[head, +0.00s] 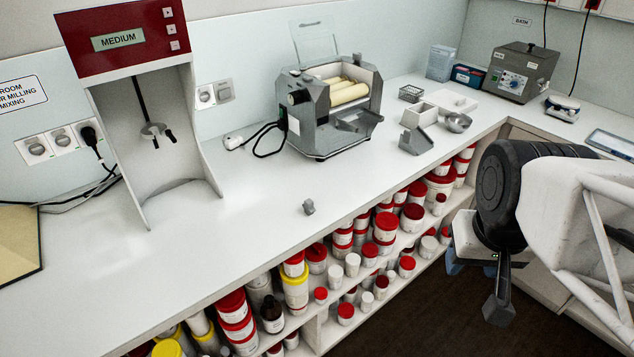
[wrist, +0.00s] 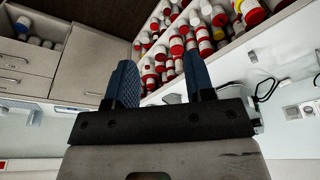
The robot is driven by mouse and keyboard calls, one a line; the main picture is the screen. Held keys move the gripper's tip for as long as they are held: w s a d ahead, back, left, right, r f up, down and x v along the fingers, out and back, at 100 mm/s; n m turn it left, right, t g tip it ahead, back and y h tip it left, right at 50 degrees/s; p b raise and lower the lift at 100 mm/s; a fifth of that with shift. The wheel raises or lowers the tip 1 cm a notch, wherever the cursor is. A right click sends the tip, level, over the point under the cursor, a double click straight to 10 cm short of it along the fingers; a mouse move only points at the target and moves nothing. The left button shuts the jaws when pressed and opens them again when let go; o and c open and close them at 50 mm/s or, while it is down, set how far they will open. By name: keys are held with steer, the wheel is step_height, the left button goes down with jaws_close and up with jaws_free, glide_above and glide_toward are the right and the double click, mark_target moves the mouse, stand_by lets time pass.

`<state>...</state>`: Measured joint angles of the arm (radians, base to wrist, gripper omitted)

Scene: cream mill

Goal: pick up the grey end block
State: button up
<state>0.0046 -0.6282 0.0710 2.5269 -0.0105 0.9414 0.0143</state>
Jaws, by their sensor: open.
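A small grey block (head: 308,207) stands alone on the white counter, in front of the roller mill. A larger grey angled piece (head: 416,141) stands further right, near the counter's front edge. I cannot tell for certain which one is the end block. My gripper (head: 499,303) hangs at the right, off the counter's front and well apart from both pieces. In the wrist view its two blue-grey fingers (wrist: 163,75) are spread with nothing between them.
The roller mill (head: 330,105) stands at the back of the counter (head: 240,240), with a red-topped mixer (head: 125,40) at left. A white box (head: 419,115) and metal bowl (head: 458,122) sit near the angled piece. Jars (head: 385,222) fill the shelves below.

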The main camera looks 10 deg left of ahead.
steer(key=w+a+n, duration=0.3)
steer(key=w+a, duration=0.2)
steer(key=w, duration=0.6)
steer(key=n+g, duration=0.3)
steer(key=n, duration=0.3)
glide_above(309, 201)
step_height(309, 201, down, 13)
steer(key=shift+d, duration=0.15)
steer(key=shift+w+a+f, duration=0.15)
steer(key=shift+a+f, duration=0.1)
steer(key=shift+a, duration=0.05)
steer(key=shift+f, duration=1.3)
steer(key=shift+d+f, duration=0.1)
steer(key=shift+f, duration=2.5)
